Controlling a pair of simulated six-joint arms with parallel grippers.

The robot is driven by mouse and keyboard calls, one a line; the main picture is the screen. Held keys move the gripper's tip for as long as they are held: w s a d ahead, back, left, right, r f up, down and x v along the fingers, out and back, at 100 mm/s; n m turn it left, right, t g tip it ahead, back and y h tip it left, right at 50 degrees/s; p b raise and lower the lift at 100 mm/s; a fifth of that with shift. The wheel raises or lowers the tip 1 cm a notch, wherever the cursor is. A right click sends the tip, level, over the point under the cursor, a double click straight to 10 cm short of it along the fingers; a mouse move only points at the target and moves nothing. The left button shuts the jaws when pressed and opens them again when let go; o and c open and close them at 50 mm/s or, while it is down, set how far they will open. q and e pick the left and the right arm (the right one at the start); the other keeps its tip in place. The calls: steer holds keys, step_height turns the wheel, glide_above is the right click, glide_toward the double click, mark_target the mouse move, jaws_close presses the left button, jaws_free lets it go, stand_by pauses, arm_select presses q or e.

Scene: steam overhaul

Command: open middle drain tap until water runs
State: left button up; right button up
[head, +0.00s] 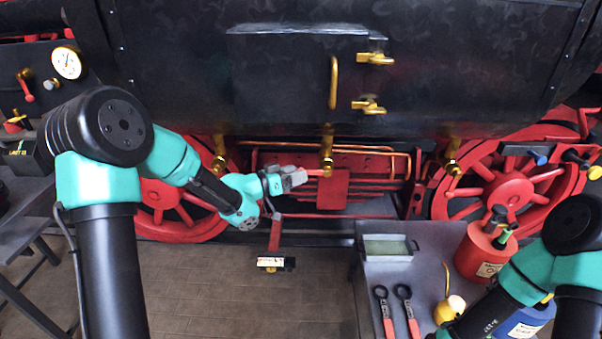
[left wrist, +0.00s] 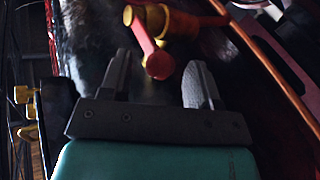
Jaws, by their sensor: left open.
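The middle drain tap (head: 326,152) is brass and hangs under the black boiler at the centre of the head view. Its red lever (head: 317,172) points left from the tap. My left gripper (head: 303,177) is at the lever's left end. The brass tap body (left wrist: 177,22) is just beyond. My right gripper is not in view.
Other brass drain taps hang at left (head: 220,155) and right (head: 452,155). Copper pipes (head: 350,151) run behind the middle tap. A grey trolley (head: 378,270) at lower right carries wrenches (head: 405,305) and a red can (head: 483,252).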

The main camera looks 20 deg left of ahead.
arm_select(q)
steer(key=shift+x, duration=1.05)
steer(key=shift+a, duration=0.1)
jaws_close()
